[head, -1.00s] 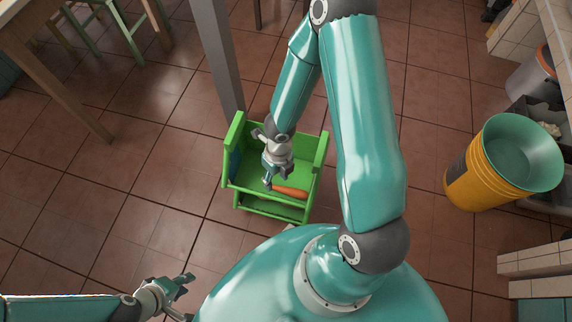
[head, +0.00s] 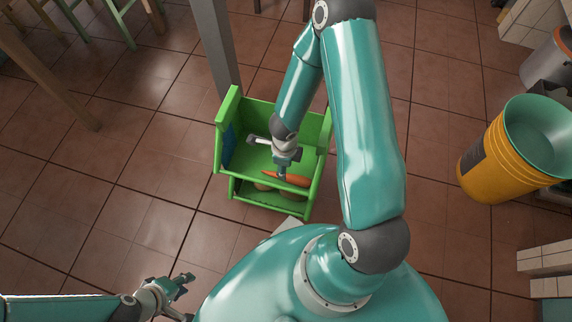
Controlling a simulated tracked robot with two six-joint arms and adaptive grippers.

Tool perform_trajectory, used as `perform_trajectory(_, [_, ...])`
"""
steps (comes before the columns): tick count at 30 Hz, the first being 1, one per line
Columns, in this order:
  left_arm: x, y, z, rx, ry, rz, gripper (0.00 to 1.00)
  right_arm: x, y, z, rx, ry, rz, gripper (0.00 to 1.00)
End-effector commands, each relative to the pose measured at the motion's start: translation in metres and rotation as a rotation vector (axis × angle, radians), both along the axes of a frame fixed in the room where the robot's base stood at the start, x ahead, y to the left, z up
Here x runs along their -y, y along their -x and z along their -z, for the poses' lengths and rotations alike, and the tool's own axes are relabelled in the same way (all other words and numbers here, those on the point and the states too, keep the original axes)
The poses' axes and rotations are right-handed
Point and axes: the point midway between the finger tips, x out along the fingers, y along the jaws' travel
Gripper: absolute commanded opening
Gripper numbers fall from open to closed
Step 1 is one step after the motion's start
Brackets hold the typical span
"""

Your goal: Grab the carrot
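The orange carrot (head: 295,181) lies in a green wooden rack (head: 228,108) on the tiled floor, at the front edge of its upper level. My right gripper (head: 284,172) reaches down into the rack. A finger crosses in front of the carrot's left part, and the far side of the grip is hidden, so I cannot tell whether it is closed on the carrot. My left gripper (head: 182,297) is at the lower left, open and empty, well away from the rack.
A blue item (head: 229,148) is at the rack's left side. Brownish items (head: 264,187) show on its lower level. A grey post (head: 213,50) stands behind it. Stacked yellow buckets (head: 492,165) stand at the right. The floor left of the rack is clear.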

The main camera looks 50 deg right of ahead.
Motion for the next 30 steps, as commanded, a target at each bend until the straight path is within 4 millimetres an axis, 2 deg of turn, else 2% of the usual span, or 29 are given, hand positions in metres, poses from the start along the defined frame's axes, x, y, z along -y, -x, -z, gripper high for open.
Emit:
perform_trajectory(7, [0.0,0.0,0.012,0.0,0.0,0.0,0.31,-0.001,0.0,0.015,0.0,0.0,0.0,0.49])
perform_trajectory(16, [0.0,0.0,0.044,0.0,0.0,0.0,0.31,-0.004,0.0,0.054,0.0,0.0,-0.001,0.49])
perform_trajectory(25, [0.0,0.0,0.044,0.0,0.0,0.0,0.31,-0.004,0.0,0.056,0.0,-0.001,0.001,0.49])
perform_trajectory(30, [0.0,0.0,0.044,0.0,0.0,0.0,0.31,-0.004,0.0,0.056,0.0,-0.001,0.001,0.21])
